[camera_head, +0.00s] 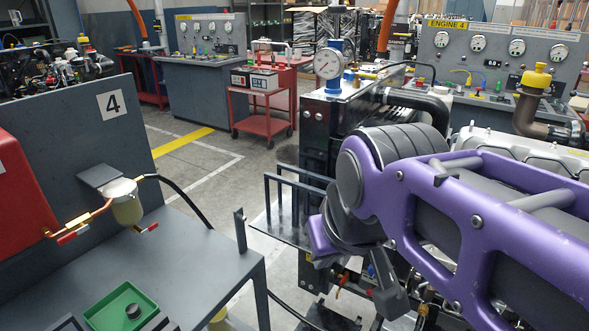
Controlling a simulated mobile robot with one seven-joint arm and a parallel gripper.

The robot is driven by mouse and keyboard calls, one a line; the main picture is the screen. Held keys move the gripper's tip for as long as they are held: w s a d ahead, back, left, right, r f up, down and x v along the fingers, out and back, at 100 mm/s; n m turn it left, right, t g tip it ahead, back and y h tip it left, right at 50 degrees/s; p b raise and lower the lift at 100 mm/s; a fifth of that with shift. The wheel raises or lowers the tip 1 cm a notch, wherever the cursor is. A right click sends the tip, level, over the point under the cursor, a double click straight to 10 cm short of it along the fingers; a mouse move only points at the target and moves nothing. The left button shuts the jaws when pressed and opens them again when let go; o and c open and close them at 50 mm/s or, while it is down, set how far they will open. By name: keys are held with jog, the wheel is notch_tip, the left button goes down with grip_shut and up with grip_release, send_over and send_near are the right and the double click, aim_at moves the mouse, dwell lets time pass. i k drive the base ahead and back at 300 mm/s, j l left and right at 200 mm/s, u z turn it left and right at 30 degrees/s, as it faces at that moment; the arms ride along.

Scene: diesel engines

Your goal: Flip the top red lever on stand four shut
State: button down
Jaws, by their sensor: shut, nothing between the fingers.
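Stand four is the grey panel and bench (105,150) at left, with a white "4" plate. A red lever (72,235) sits on the copper pipe left of a pale filter bowl (126,203). A second red lever (146,228) sits just right of and below the bowl. The left one lies slightly lower in the picture. Both are small here, and I cannot tell their open or shut position. My gripper (388,298) is at lower centre right, below my purple arm, well right of both levers. It is shut and empty, partly hidden by the arm.
A green tray (104,311) lies on the bench front. A dark upright post (240,230) stands at the bench's right edge. A black hose (185,197) runs from the filter. The engine with a gauge (328,64) is beside my arm. A red cart (262,112) stands behind.

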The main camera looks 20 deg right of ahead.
aim_at(83, 227)
jog(key=z, duration=2.15)
jog(key=u, duration=3.55)
jog(key=k+j, duration=0.25)
jog(key=j, duration=0.15)
